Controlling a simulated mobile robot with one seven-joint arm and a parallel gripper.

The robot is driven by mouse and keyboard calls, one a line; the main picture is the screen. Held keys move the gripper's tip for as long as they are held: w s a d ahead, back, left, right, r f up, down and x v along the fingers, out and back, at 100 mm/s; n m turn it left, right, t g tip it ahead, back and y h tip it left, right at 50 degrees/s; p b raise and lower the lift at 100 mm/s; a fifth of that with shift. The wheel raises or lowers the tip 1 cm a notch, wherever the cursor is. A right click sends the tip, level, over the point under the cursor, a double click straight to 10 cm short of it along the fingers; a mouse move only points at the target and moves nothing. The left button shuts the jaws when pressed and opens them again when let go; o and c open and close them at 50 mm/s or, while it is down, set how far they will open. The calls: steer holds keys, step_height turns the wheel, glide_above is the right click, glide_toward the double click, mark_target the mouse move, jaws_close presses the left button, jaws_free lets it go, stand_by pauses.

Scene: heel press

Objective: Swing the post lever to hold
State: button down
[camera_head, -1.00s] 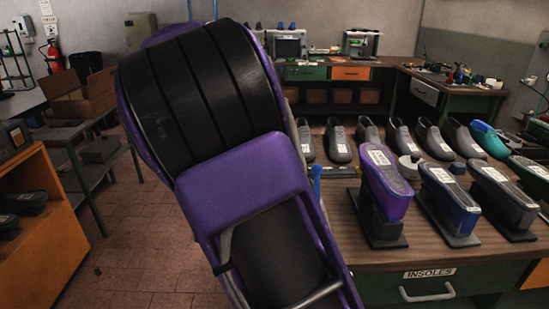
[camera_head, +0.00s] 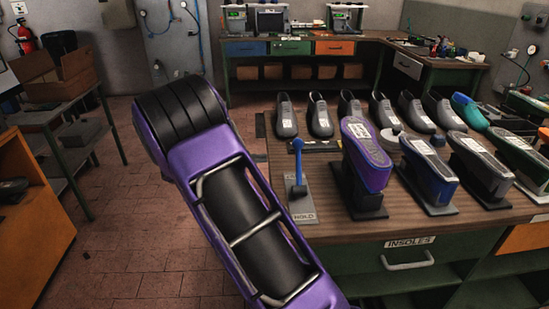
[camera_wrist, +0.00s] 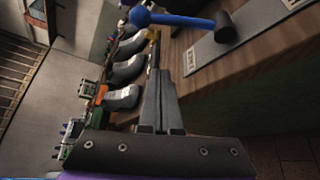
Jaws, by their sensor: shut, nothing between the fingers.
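The blue post lever (camera_head: 298,165) stands roughly upright with a round knob on top. It rises from a grey plate (camera_head: 302,202) at the left edge of the wooden bench, and the plate's near end reads HOLD. In the wrist view the lever (camera_wrist: 180,20) runs from its blue knob at left to a dark pivot (camera_wrist: 226,27) on the plate (camera_wrist: 240,35). My gripper (camera_wrist: 153,40) is shut and empty, its tips just beside the knob; I cannot tell if they touch. The head view does not show my gripper, only my purple arm.
A purple shoe form on a black stand (camera_head: 366,165) stands just right of the lever, with more forms (camera_head: 430,178) beyond it. A row of grey shoes (camera_head: 320,115) lies behind. The wooden bench (camera_head: 330,225) has a drawer marked INSOLES. Floor is open at left.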

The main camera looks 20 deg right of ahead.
mark_target(298, 164)
steer(key=x, duration=0.8)
steer(key=shift+d+f, duration=0.1)
steer(key=shift+d, duration=0.2)
steer(key=shift+s+d+r+p, duration=0.15)
steer(key=shift+s+r, duration=0.25)
steer(key=shift+s, duration=0.2)
steer(key=shift+s+d+r+p, duration=0.15)
steer(key=shift+s+r, duration=0.2)
steer(key=shift+s, duration=0.2)
steer(key=shift+s+a+r, duration=0.1)
steer(key=shift+s+r, duration=0.1)
steer(key=shift+s, duration=0.25)
steer(key=shift+a, duration=0.15)
steer(key=shift+s+b, duration=0.1)
steer(key=shift+b, duration=0.25)
steer(key=shift+r, duration=0.1)
steer(key=shift+s+m, duration=0.1)
steer(key=shift+m, duration=0.2)
